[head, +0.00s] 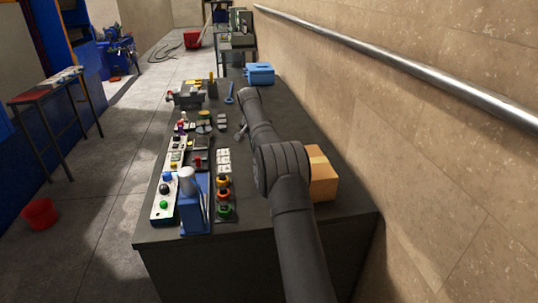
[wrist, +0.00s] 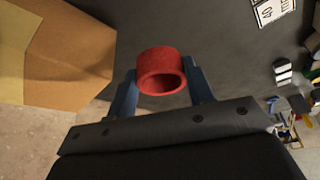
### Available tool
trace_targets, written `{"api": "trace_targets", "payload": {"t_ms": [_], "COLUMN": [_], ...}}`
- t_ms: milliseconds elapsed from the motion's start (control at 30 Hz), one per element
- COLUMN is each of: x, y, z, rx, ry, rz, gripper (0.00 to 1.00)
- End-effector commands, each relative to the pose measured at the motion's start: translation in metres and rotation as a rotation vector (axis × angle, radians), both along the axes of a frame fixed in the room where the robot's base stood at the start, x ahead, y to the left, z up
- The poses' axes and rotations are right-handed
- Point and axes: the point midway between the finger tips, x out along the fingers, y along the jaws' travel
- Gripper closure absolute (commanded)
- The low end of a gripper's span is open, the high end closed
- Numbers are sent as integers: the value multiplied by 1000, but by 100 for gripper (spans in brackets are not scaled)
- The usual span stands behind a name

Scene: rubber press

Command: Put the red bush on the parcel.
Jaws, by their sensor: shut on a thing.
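My gripper (wrist: 161,84) is shut on the red bush (wrist: 161,66), a short ring with its open bore facing the wrist camera. One finger is on each side of the bush. The parcel (wrist: 75,45), a brown cardboard box with a paler tape strip, is at the left of the wrist view, apart from the bush. In the head view the parcel (head: 324,178) sits at the right side of the dark bench, partly hidden behind my arm. The held bush cannot be made out in the head view.
On the dark bench (head: 265,224), a blue press (head: 193,208), stacked coloured rings (head: 224,196) and white labelled cards (head: 224,160) stand left of my arm. A blue toolbox (head: 260,74) is at the far end. The wall with a metal rail (head: 400,63) runs along the right.

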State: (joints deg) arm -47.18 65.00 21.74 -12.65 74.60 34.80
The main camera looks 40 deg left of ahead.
Motion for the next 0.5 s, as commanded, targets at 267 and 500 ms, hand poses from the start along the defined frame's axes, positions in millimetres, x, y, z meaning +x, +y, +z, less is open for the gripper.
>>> {"api": "trace_targets", "payload": {"t_ms": [267,500], "x": [13,15], "y": [-55,-133], "z": [41,74], "rx": [-3,-5], "ry": [8,16], "rz": [39,98], "gripper": [74,74]}}
